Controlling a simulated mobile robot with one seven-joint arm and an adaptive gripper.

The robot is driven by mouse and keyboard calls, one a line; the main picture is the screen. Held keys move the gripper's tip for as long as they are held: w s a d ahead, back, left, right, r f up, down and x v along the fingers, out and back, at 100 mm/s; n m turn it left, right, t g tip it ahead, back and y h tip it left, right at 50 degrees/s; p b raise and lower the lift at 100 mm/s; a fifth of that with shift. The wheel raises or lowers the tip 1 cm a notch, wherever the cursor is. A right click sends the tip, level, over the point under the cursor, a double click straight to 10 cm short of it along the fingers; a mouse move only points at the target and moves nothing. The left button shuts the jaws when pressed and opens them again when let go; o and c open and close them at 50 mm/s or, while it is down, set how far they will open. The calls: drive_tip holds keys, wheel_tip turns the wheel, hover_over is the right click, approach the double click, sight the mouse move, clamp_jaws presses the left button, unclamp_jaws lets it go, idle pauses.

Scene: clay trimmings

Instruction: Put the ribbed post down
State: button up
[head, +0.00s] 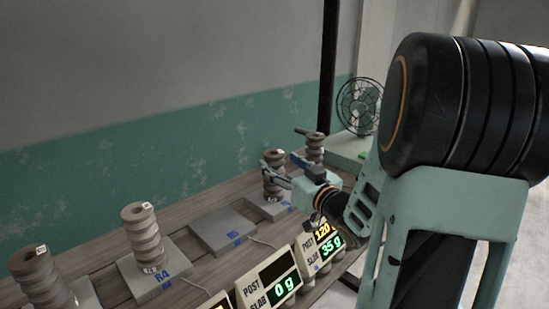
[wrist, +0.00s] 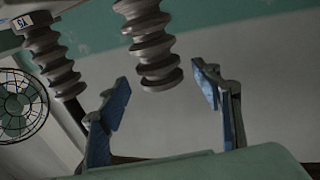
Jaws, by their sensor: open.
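A grey ribbed post (head: 273,183) stands upright on a pale slab (head: 262,209) toward the far end of the bench. My gripper (head: 283,170) is beside its upper part, with the fingers spread. In the wrist view, which looks upside down, the post (wrist: 150,45) shows between the open fingers of my gripper (wrist: 163,100), with gaps on both sides. The post's foot is out of the wrist view.
Another labelled ribbed post (head: 315,146) stands just behind, also in the wrist view (wrist: 48,55). A slab (head: 222,231) is bare. Displays (head: 268,287) line the front; a fan (head: 358,106) stands beyond.

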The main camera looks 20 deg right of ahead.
drive_tip(key=s, duration=0.7)
drive_tip(key=shift+s+d+p, duration=0.35)
